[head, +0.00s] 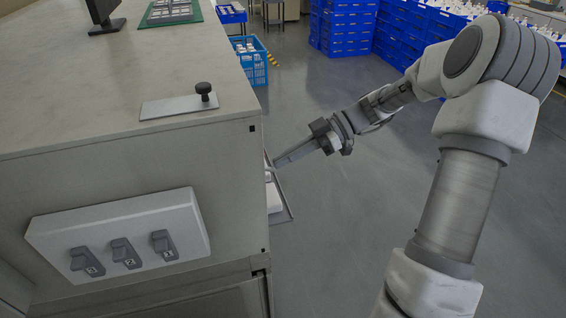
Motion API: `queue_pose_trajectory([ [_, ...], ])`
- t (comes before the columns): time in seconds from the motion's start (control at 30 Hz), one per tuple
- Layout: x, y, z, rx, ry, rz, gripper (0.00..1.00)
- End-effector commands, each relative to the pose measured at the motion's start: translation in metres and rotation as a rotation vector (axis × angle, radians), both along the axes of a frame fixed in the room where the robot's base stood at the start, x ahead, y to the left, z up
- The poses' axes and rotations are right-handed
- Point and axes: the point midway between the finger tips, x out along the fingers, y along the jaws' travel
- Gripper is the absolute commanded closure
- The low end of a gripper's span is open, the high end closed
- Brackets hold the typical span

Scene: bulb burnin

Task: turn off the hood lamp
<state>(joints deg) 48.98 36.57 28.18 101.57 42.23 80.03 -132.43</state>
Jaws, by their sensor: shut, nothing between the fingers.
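My gripper (279,162) is shut and empty. It points left at the right-hand side of the grey cabinet (110,165), close to a small light-coloured fixture (275,197) there. That fixture is partly hidden by the cabinet's edge, and I cannot tell whether the gripper touches it. A white switch box (190,207) on the cabinet's front carries three grey numbered levers: a left one (86,261), a middle one (125,253) and a right one (164,245). I cannot make out a hood lamp or whether one is lit.
A metal plate with a black knob (205,91) lies on the cabinet top near its right edge. A green board (170,12) and a dark stand are farther back. Blue crates (345,30) stand behind. The grey floor (330,245) right of the cabinet is clear.

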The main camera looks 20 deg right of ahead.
Motion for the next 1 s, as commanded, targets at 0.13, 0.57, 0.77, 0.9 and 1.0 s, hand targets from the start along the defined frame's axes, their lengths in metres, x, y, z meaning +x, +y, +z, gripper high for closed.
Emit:
queue_pose_trajectory([
  [0.13, 0.0, 0.001, 0.004, -0.007, -0.002, 0.003, 1.0],
  [0.57, 0.0, 0.014, 0.008, -0.011, -0.002, 0.003, 1.0],
  [0.77, 0.0, 0.016, 0.009, -0.01, -0.001, 0.003, 1.0],
  [0.9, 0.0, 0.016, 0.009, -0.01, -0.001, 0.003, 1.0],
  [1.0, 0.0, 0.016, 0.009, -0.01, -0.001, 0.003, 1.0],
])
